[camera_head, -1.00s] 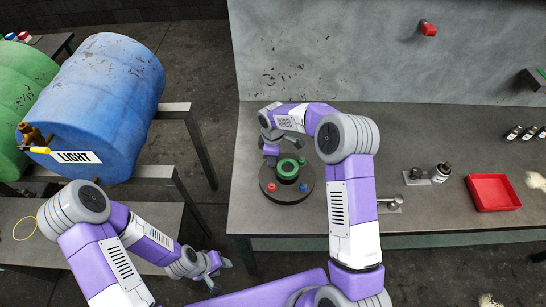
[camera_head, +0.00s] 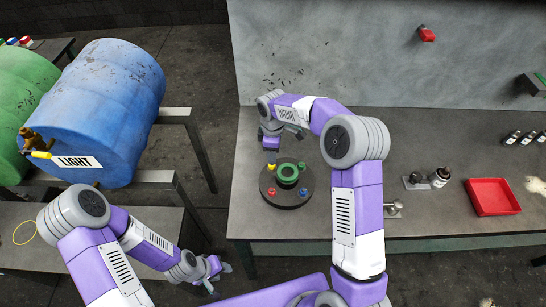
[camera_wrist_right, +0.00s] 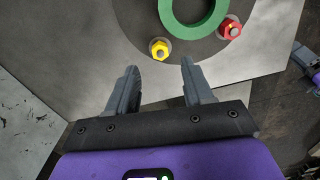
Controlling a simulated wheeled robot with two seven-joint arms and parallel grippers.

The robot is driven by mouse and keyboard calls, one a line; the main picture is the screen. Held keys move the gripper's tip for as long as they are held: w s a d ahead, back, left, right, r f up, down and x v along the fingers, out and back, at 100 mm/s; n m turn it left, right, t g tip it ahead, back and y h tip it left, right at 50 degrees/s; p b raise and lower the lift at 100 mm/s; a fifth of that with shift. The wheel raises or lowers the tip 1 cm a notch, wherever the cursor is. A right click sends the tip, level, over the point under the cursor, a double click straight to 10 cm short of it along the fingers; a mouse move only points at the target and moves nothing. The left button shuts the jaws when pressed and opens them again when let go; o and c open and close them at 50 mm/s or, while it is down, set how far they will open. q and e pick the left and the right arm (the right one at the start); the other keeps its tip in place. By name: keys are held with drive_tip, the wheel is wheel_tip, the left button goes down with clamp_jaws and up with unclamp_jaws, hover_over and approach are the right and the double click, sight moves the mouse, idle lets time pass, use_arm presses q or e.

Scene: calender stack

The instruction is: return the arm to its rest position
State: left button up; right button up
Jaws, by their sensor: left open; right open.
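My right arm reaches over the workbench in the head view. Its gripper (camera_head: 271,146) hangs just above and behind a dark round base (camera_head: 286,202). In the right wrist view the gripper's two fingers (camera_wrist_right: 158,82) are apart with nothing between them. The base carries a green ring (camera_head: 288,181) and small coloured pieces around it, including a yellow nut (camera_wrist_right: 160,50) and a red nut (camera_wrist_right: 230,29) in the wrist view. The fingers are apart from them. My left gripper (camera_head: 214,277) is low at the left, off the bench, with open, empty fingers.
The bench (camera_head: 424,145) has a red tray (camera_head: 492,196), metal fittings (camera_head: 417,179) and small bottles (camera_head: 513,137) on the right. A grey wall panel (camera_head: 330,50) stands behind. A blue barrel (camera_head: 105,105) lies on a rack at the left.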

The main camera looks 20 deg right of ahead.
drive_tip(key=shift+r, duration=0.45)
